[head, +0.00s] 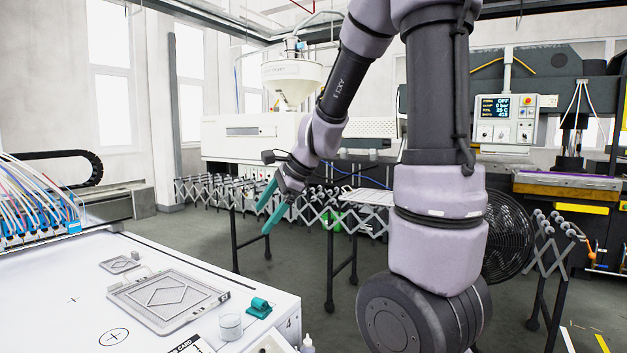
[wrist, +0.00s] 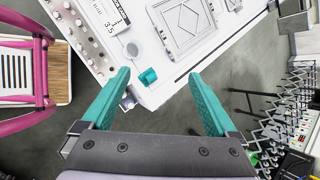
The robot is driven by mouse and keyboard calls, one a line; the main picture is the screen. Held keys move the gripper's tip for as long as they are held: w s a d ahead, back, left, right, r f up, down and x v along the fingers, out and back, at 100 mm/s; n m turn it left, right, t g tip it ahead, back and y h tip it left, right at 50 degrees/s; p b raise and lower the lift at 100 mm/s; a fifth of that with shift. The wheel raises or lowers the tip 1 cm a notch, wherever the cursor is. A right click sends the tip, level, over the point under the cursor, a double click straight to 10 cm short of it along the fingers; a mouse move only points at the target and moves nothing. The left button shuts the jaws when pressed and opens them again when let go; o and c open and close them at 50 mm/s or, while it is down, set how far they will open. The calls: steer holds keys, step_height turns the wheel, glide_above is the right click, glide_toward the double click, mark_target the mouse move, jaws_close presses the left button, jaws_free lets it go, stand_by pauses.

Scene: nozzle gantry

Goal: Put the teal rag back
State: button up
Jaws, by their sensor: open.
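The teal rag (head: 258,307) is a small crumpled bundle on the white tabletop (head: 90,290), near its right edge. It also shows in the wrist view (wrist: 148,75), between and beyond my fingertips in the picture. My gripper (head: 261,220) has teal fingers and is open and empty. It is in the air above and beyond the table's right edge in the head view, apart from the rag. Both fingers show spread wide in the wrist view (wrist: 158,74).
A small round clear container (head: 230,326) stands left of the rag. A grey plate with a diamond pattern (head: 168,298) lies behind it. A small bottle (head: 307,343) is at the front edge. A pink-framed object (wrist: 22,80) stands left in the wrist view. Folding roller conveyors (head: 300,195) stand behind.

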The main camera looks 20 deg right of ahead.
steer(key=s+d+r+n+t+h, duration=0.1)
steer(key=s+d+r+n, duration=0.1)
steer(key=s+r+n, duration=0.3)
steer(key=s+d+r+n+t+h, duration=0.1)
steer(key=s+r+n, duration=0.5)
steer(key=s, duration=0.6)
steer(key=shift+s+d+n+h, duration=0.15)
steer(key=shift+d+n+h, duration=0.65)
steer(key=shift+d+n, duration=0.35)
steer(key=shift+r, duration=0.1)
